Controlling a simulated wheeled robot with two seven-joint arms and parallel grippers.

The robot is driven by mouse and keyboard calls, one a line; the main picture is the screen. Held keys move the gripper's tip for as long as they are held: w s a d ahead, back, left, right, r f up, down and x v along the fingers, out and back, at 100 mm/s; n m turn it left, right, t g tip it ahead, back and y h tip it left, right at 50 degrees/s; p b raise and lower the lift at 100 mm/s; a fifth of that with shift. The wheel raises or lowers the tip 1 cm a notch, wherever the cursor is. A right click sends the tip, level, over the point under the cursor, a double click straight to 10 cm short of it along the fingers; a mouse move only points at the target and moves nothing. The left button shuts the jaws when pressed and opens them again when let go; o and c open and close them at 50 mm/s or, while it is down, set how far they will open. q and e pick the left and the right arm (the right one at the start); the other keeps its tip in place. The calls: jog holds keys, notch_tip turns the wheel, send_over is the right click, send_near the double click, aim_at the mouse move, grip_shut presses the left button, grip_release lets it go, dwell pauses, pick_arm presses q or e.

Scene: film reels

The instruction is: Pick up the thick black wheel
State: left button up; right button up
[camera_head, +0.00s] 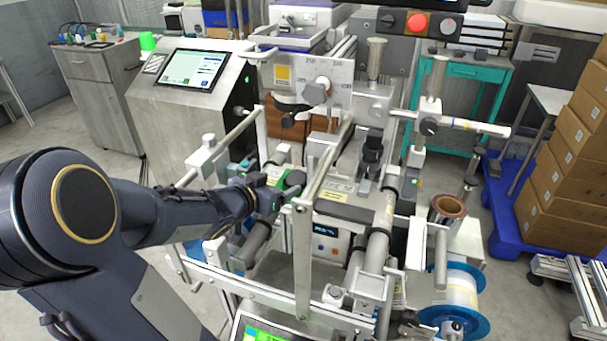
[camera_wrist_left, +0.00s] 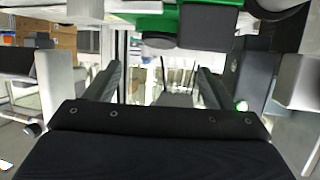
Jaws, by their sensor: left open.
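My left arm reaches from the left into the labelling machine (camera_head: 345,205). My left gripper (camera_head: 283,190) is among the machine's rods and rollers, close to a green part (camera_head: 294,180), and is partly hidden by them. In the left wrist view the two fingers of the gripper (camera_wrist_left: 157,78) are apart with nothing held between them. The green part (camera_wrist_left: 195,22) with dark round pieces lies just beyond and above the fingers. A black cylindrical piece (camera_head: 372,150) stands on the machine to the right of the gripper. I cannot tell which dark round part is the thick black wheel. My right gripper is out of view.
Upright metal bars (camera_head: 303,260) and a front rail surround my left gripper closely. A screen console (camera_head: 190,70) stands behind left. A blue-rimmed reel (camera_head: 455,300) and a foil roll (camera_head: 448,208) are at the right. Cardboard boxes (camera_head: 570,150) stand on a blue pallet (camera_head: 508,215).

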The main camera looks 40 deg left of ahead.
aim_at(296, 178)
pick_arm(q)
jog(key=shift+w+f+b, duration=0.35)
jog(key=shift+w+f, duration=0.1)
jog(key=shift+w, duration=0.25)
jog(key=b+x, duration=0.1)
jog(key=x, duration=0.5)
jog(key=shift+s+a+f+b, duration=0.1)
jog(key=shift+f+b, duration=0.1)
jog(key=shift+b, duration=0.2)
jog(key=shift+c, duration=0.5)
jog(key=c, duration=1.1)
jog(key=shift+r, duration=0.1)
